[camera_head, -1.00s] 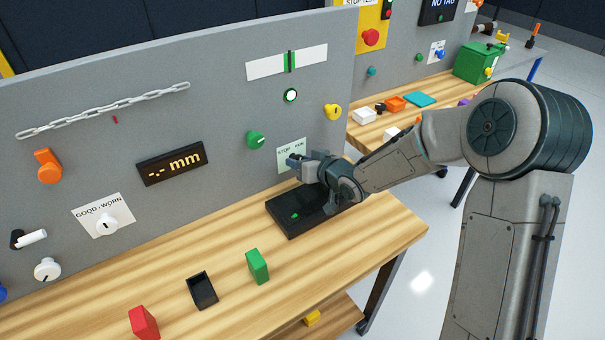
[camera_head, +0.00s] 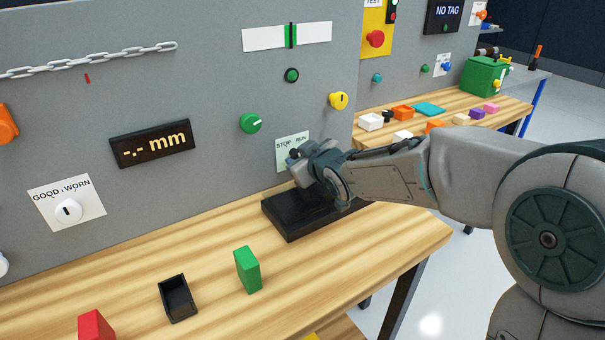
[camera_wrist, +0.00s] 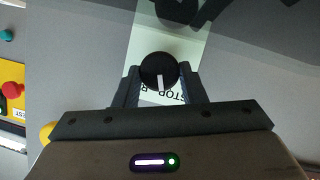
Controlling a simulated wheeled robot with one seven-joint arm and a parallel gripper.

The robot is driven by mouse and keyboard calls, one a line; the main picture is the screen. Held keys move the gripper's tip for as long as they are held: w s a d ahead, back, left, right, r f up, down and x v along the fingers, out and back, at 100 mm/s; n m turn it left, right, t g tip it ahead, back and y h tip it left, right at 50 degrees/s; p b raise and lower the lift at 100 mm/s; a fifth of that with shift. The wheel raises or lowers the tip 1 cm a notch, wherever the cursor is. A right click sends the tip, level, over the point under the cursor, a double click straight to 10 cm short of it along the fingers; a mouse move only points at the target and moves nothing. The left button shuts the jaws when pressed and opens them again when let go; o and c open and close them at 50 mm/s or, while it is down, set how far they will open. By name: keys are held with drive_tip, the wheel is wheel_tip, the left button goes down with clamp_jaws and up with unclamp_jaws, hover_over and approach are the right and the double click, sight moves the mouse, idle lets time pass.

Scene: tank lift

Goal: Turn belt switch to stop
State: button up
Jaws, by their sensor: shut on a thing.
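The belt switch is a round black knob (camera_wrist: 157,66) with a white pointer line, on a pale green STOP / RUN label (camera_wrist: 195,62). In the wrist view the pointer points down toward the label's lettering. My gripper (camera_wrist: 160,74) is shut on the knob, one finger at each side.
A black belt box (camera_head: 290,222) lies on the wooden bench (camera_head: 340,262) under my wrist. A green knob (camera_head: 250,123) and yellow knob (camera_head: 339,101) are on the panel nearby. A green block (camera_head: 248,270) and a black tray (camera_head: 178,298) stand in front.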

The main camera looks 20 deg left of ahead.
drive_tip(key=shift+s+a+f+n+t+b, duration=0.1)
drive_tip(key=shift+f+n+t+b, duration=0.55)
drive_tip(key=shift+b, duration=2.95)
drive_tip(key=b, duration=0.2)
drive_tip(key=shift+r+n+h+b, duration=0.25)
drive_tip(key=shift+n+h+b, duration=0.05)
drive_tip(key=shift+n+b, duration=0.05)
drive_tip(key=n+b, duration=0.1)
drive_tip(key=b, duration=0.3)
drive_tip(key=shift+r+t, duration=0.25)
drive_tip(key=shift+r, duration=0.05)
drive_tip(key=o, duration=1)
